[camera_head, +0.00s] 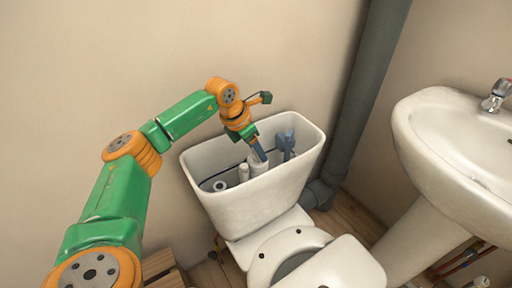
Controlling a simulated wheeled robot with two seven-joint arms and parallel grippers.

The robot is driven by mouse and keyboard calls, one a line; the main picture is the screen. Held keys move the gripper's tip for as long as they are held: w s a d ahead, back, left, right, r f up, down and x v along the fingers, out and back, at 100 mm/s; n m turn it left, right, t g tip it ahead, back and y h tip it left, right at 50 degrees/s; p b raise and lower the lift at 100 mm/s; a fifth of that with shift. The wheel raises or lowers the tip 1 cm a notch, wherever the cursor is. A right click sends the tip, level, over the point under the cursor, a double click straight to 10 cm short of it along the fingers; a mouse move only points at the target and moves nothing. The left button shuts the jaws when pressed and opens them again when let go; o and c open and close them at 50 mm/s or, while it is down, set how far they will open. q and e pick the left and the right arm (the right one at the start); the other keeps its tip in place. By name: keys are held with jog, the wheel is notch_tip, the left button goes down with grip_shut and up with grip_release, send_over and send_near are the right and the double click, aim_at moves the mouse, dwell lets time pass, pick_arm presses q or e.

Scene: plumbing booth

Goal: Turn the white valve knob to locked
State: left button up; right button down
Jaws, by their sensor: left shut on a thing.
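An open toilet cistern (262,207) stands against the wall in the middle of the view. Inside it are white fittings, and a white knob (258,167) tops the one near the middle. My left gripper (258,155) reaches down into the cistern from above and is shut on this white knob. The fingers hide part of the knob, and its turn position cannot be told. My right gripper is not in view.
A blue-grey fitting (286,143) stands right of the gripper inside the cistern. A grey drain pipe (362,95) runs down the wall behind. A white sink (455,150) with a tap (496,95) is at the right. The toilet bowl (290,255) is below.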

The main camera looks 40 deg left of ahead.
aim_at(249, 164)
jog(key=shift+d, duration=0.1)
pick_arm(q)
jog(key=o, duration=1.3)
jog(key=shift+o, duration=0.4)
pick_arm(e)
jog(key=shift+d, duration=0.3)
pick_arm(q)
jog(key=v, duration=0.7)
jog(key=shift+p, duration=0.45)
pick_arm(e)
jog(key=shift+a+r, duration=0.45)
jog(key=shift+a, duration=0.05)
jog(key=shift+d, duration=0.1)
